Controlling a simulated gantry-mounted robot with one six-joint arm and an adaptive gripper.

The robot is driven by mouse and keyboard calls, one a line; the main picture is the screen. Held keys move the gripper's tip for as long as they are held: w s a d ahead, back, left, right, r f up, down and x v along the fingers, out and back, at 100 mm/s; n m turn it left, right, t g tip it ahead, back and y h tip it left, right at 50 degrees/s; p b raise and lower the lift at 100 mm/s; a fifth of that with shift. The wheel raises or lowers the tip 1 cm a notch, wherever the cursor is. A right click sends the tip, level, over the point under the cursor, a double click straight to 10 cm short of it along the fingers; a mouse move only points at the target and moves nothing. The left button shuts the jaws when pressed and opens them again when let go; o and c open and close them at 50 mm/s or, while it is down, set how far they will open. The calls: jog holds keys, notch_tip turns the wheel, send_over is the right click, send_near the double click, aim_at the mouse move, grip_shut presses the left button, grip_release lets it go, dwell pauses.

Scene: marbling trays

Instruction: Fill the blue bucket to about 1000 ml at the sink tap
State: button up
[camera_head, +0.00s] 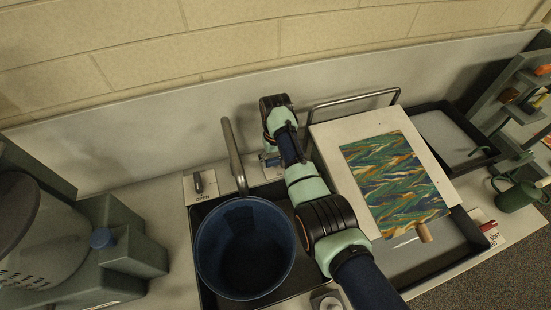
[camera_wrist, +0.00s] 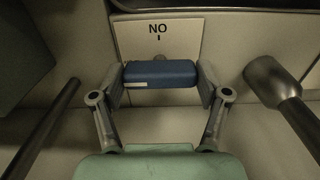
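The blue bucket (camera_head: 204,262) stands upright in the dark sink basin (camera_head: 207,297). The curved grey tap spout (camera_head: 235,155) ends over its back rim. The bucket's inside is dark; no water stream shows, and I cannot tell the water level. My gripper (camera_wrist: 160,82) is shut on a blue bar-shaped handle (camera_wrist: 160,72), with a fingertip at each end. A pale plate marked "NO" (camera_wrist: 158,29) lies behind the handle. In the head view my gripper is right of the spout at the back of the sink, and my wrist partly hides the handle.
A plate marked "OPEN" with a dark lever (camera_head: 198,183) is left of the spout. A marbled sheet (camera_head: 395,180) lies on a white board (camera_head: 335,140) to the right. A dark tray (camera_head: 455,135) and a green can (camera_head: 517,196) are farther right. Grey-green equipment (camera_head: 110,255) stands left.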

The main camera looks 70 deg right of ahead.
jog(key=shift+c, duration=1.2)
jog(key=shift+r+m+p, duration=0.1)
jog(key=shift+m+p, duration=0.2)
jog(key=shift+p, duration=0.1)
jog(key=shift+m+p, duration=0.45)
jog(key=shift+m, duration=0.15)
jog(key=shift+m+p, duration=0.9)
jog(key=shift+m, duration=1.2)
jog(key=o, duration=1.2)
jog(key=shift+c, duration=0.2)
